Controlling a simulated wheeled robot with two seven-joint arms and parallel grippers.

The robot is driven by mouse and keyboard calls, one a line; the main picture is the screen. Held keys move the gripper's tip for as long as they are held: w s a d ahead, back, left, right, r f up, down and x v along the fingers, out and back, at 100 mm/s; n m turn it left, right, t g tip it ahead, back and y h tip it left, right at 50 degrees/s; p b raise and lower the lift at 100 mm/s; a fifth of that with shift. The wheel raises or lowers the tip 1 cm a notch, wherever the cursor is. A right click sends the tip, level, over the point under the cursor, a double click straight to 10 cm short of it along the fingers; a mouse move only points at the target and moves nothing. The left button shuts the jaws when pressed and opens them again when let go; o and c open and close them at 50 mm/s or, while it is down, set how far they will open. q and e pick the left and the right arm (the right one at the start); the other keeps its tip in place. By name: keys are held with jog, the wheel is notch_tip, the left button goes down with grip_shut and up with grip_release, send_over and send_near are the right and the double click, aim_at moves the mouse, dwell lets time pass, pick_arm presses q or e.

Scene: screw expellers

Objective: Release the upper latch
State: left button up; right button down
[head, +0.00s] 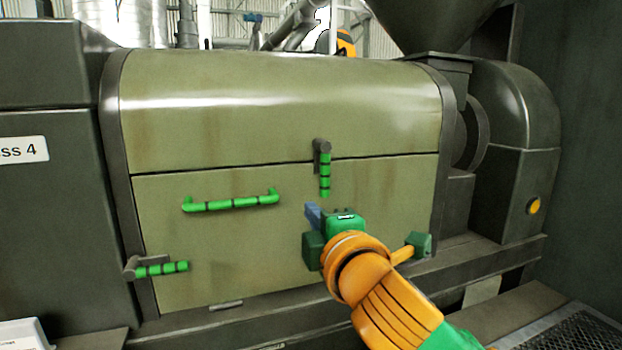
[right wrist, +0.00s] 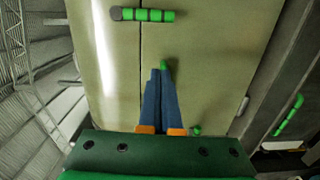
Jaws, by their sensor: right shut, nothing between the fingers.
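The upper latch (head: 324,175) has a green, black-banded grip hanging straight down from a dark pivot, across the seam between the upper cover and the lower door panel. It also shows in the right wrist view (right wrist: 150,14), near the top and ahead of the fingers. My right gripper (head: 312,215) is in front of the lower panel, a little below the latch and apart from it. Its blue fingers (right wrist: 160,75) are shut together with nothing between them. The fingers hide part of what lies behind them in the wrist view. My left gripper is not in view.
A green bar handle (head: 230,203) is on the lower panel left of my right gripper. A second latch (head: 160,268) lies sideways at the panel's lower left. A dark hopper (head: 430,25) stands above right. The panel around the upper latch is clear.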

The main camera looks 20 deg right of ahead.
aim_at(321, 186)
pick_arm(q)
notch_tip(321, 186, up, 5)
jog(key=p, duration=0.5)
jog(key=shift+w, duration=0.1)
pick_arm(e)
jog(key=w+d+r, duration=0.1)
jog(key=w+d, duration=0.3)
jog(key=w, duration=0.6)
jog(key=shift+w, duration=0.1)
pick_arm(q)
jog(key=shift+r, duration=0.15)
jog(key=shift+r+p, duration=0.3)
jog(key=shift+p, duration=0.1)
pick_arm(e)
jog(key=shift+d+n, duration=0.3)
jog(key=shift+n, duration=0.2)
